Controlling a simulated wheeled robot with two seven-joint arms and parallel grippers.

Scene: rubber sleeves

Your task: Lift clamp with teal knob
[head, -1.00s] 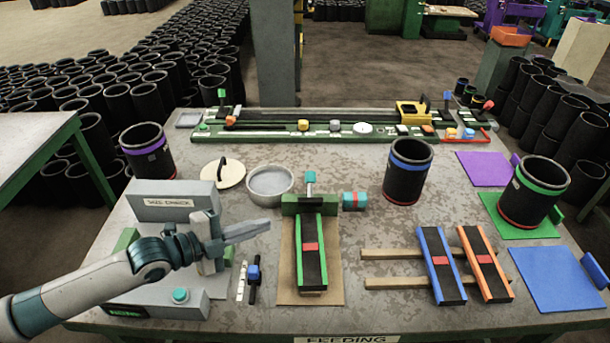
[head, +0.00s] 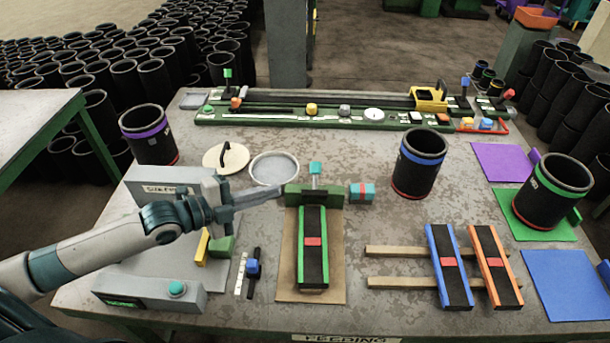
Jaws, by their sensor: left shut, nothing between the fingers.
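The clamp with the teal knob (head: 316,169) stands at the middle of the table. Its green block (head: 314,194) sits across the far end of a green-edged black strip (head: 313,248) with a red band, on a brown board (head: 338,285). My left gripper (head: 278,190) is shut and empty. Its fingertips point right, just left of the green block and near the front of the grey round dish (head: 274,170). I cannot tell whether they touch the block. My right gripper is not in view.
A teal and red block (head: 361,193) lies just right of the clamp. A black sleeve with a blue band (head: 418,164) stands farther right. Blue-edged (head: 449,266) and orange-edged (head: 495,266) strips lie on wooden bars. The grey size-check unit (head: 155,185) is behind my left arm.

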